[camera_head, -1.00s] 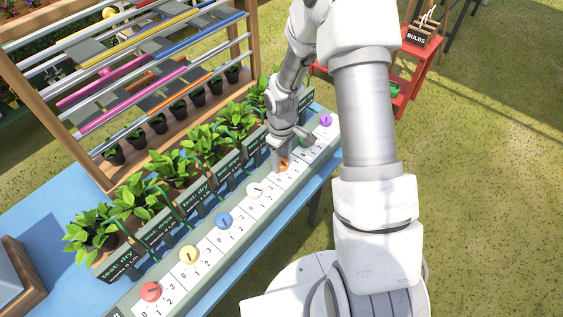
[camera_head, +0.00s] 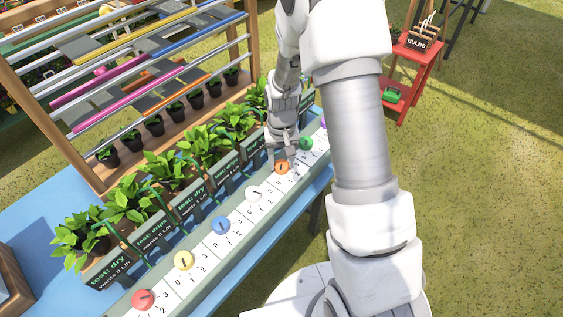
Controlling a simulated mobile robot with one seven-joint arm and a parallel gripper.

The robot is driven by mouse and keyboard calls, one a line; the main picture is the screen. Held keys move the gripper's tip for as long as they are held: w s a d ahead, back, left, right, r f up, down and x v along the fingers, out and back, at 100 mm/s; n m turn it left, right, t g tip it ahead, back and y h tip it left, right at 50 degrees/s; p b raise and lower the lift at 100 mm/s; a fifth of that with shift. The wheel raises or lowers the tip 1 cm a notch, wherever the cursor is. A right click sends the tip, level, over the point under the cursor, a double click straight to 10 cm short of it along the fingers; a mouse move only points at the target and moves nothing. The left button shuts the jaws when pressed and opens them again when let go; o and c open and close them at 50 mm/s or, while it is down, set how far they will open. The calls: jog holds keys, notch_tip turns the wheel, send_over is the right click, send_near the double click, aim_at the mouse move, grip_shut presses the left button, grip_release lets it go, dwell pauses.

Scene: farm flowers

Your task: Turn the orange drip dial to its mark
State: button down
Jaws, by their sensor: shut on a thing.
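The orange drip dial (camera_head: 281,168) sits on the long grey-green panel, between the white dial and the green dial. A dark pointer line shows on its face, but its exact setting is too small to read. Black digits are printed on the white scale (camera_head: 265,207) beside it. My gripper (camera_head: 281,159) reaches down from behind at the dial, its fingers at the dial's upper edge and shut on it. The fingertips are small, and the dial's far edge is partly hidden by them.
Other dials line the panel: red (camera_head: 143,299), yellow (camera_head: 183,260), blue (camera_head: 221,225), white (camera_head: 254,193), green (camera_head: 305,143) and a partly hidden purple one. A red stand (camera_head: 408,75) is at the right.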

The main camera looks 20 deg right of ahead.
aim_at(281, 164)
jog(key=shift+m, duration=0.3)
dwell(0.4)
jog(key=shift+c, duration=1.4)
grip_release()
jog(key=shift+r, duration=0.1)
notch_tip(281, 164, up, 17)
jog(key=p, duration=0.1)
jog(key=shift+r, duration=0.15)
